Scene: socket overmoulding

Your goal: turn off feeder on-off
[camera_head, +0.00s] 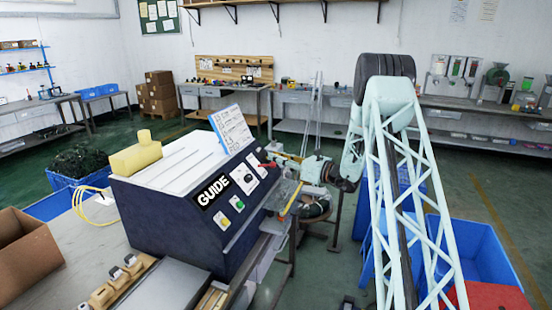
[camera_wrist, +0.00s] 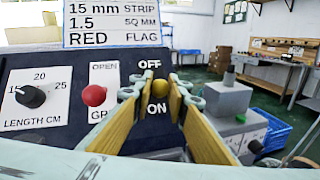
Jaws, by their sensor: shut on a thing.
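The feeder is a dark blue box (camera_head: 165,220) with a white top and a "GUIDE" label, on the left bench. In the head view my gripper (camera_head: 277,188) is at the feeder's right side; the knob cannot be made out there.
Left of the on-off knob are a red knob (camera_wrist: 94,95) and a black length dial (camera_wrist: 31,96). A sign (camera_wrist: 112,22) stands above the panel. A cardboard box (camera_head: 28,252) and wooden blocks (camera_head: 118,278) are on the bench; blue bins (camera_head: 470,255) stand right.

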